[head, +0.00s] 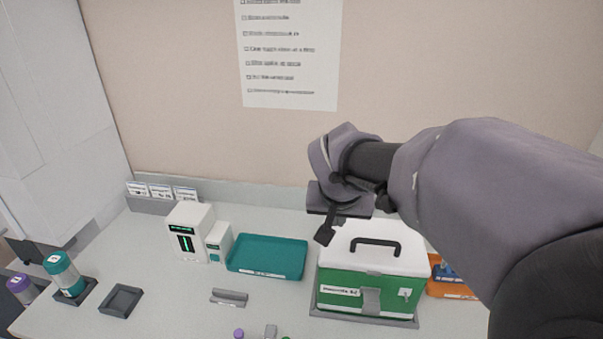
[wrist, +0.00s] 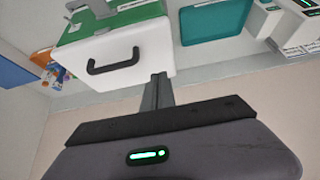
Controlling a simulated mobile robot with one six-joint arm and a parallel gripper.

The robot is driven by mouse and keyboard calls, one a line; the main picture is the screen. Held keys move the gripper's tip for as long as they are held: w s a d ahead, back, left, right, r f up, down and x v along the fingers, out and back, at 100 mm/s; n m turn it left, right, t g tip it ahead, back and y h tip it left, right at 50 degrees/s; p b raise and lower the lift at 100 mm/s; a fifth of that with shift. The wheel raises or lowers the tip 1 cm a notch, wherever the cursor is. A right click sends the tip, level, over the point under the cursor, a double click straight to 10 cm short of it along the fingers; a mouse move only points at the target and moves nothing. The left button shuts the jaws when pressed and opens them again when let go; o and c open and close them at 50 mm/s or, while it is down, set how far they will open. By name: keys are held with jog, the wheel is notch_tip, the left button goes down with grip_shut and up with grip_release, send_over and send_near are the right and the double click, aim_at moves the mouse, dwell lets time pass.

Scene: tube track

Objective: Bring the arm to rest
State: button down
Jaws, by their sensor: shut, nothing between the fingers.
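My gripper (head: 325,233) is in the air in the head view, above the back left part of a green box with a white lid (head: 366,296). Its fingers are together and hold nothing. My arm reaches in from the right side of that view. In the wrist view the closed fingers of my gripper (wrist: 158,80) point toward the white lid (wrist: 120,66) with its black handle. I cannot tell the exact gap between fingertips and lid.
A teal tray (head: 267,257) lies left of the box, with a white device (head: 190,233) further left. An orange tray (head: 452,290) stands right of the box. A grey holder (head: 229,297), an empty dark square tray (head: 121,300) and teal-capped container (head: 62,272) are in front and left.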

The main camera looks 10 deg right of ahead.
jog(key=shift+r, duration=0.15)
jog(key=s+a+f+y+b, duration=0.2)
jog(key=s+a+f+b, duration=0.1)
jog(key=s, duration=0.8)
jog(key=s+a+f+y+b, duration=0.2)
jog(key=s+a, duration=0.4)
jog(key=s, duration=0.5)
jog(key=shift+a+f+y+b, duration=0.3)
jog(key=shift+f+b, duration=0.4)
jog(key=shift+f, duration=0.15)
